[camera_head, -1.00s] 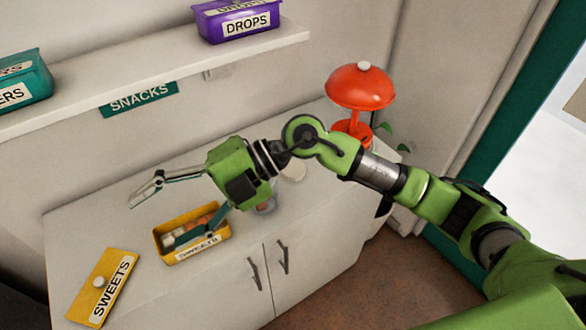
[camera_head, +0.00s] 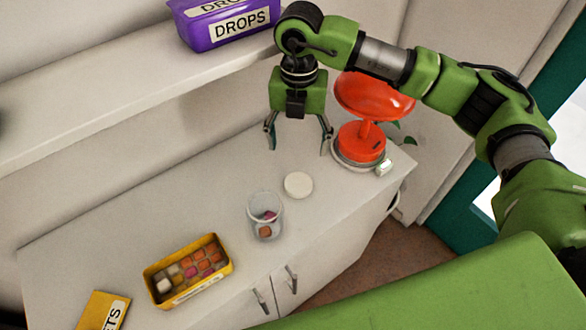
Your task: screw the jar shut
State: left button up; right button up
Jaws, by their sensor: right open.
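A clear jar (camera_head: 265,214) stands open on the white cabinet top, with a few sweets showing inside it. A round white lid (camera_head: 298,185) lies flat on the cabinet top just behind and right of the jar, apart from it. My right gripper (camera_head: 298,148) is open and empty, pointing down, behind the lid and left of the red lamp. My left gripper is not in the picture.
A yellow box (camera_head: 228,270) of sweets stands left of the jar. Its yellow lid (camera_head: 103,311) lies at the lower left. A red lamp (camera_head: 362,142) stands close right of my gripper. A purple DROPS box (camera_head: 224,24) sits on the shelf (camera_head: 110,105) above.

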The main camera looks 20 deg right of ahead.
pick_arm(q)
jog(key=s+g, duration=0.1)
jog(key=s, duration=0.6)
pick_arm(e)
jog(key=s, duration=0.1)
jog(key=p, duration=0.2)
send_over(298, 183)
notch_tip(298, 183, down, 8)
jog(key=shift+s+r, duration=0.1)
jog(key=shift+f, duration=0.2)
jog(key=shift+f+p, duration=0.45)
jog(key=shift+p, duration=0.25)
notch_tip(298, 183, down, 4)
jog(key=shift+r+p, duration=0.15)
jog(key=shift+p, duration=0.65)
jog(key=shift+f, duration=0.35)
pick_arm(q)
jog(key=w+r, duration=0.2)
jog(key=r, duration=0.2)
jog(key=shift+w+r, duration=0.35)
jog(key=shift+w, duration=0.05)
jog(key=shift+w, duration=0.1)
